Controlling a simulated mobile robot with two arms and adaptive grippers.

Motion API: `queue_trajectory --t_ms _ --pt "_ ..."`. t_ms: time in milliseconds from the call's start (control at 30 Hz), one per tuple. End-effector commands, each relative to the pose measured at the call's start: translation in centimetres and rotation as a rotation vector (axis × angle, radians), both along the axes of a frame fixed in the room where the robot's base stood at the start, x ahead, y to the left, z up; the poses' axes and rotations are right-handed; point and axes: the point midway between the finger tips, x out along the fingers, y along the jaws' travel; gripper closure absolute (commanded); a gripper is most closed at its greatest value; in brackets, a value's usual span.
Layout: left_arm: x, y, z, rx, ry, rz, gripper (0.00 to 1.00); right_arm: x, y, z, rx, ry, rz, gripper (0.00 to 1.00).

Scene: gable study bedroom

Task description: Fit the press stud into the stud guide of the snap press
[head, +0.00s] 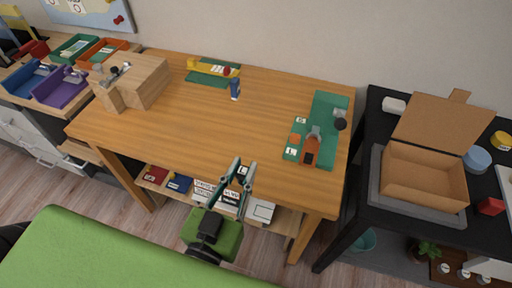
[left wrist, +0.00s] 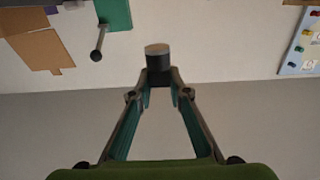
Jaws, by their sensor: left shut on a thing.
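My left gripper (head: 244,168) is in front of the desk's front edge in the head view, its fingers pointing toward the desk. In the left wrist view my left gripper (left wrist: 159,84) is shut on a short dark cylinder with a paler, flat end (left wrist: 158,50), which looks like the press stud. In the head view the held piece is small and hard to make out. The snap press seems to be the green device (head: 327,108) on the desk's right side, with a dark-knobbed lever; it is apart from the gripper. I cannot make out its stud guide. My right gripper is not in view.
The wooden desk (head: 230,125) has a clear middle. A small blue item (head: 235,90) and a green-and-yellow fixture (head: 213,70) stand at the back. An orange-and-black item (head: 311,149) is by the press. A wooden block (head: 145,80) stands left; an open cardboard box (head: 425,180) is right.

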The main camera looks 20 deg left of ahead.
Motion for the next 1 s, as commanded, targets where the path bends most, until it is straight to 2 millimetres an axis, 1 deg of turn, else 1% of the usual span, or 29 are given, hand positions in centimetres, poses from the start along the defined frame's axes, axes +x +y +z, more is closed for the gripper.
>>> queue_trajectory --t_ms 167,267,367,733,800,900,1000 --pt "0.0 0.0 0.0 0.001 -0.001 0.000 1.00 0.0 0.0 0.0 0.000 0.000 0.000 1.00" --pt "0.5 0.1 -0.1 0.001 -0.003 -0.001 1.00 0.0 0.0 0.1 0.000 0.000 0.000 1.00" --pt "1.8 0.3 -0.6 0.004 -0.005 -0.001 1.00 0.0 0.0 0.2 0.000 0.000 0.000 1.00" --pt "9.3 1.8 -3.9 0.004 -0.004 0.000 1.00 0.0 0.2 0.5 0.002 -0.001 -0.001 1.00" --pt "10.4 1.9 -5.7 0.004 0.000 -0.001 1.00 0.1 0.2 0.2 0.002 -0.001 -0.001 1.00" --pt "11.6 2.2 -7.3 0.002 0.000 0.000 1.00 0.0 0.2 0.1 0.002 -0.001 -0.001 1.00" --pt "12.4 2.3 -8.2 0.001 0.000 0.000 1.00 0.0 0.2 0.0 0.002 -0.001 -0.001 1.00"
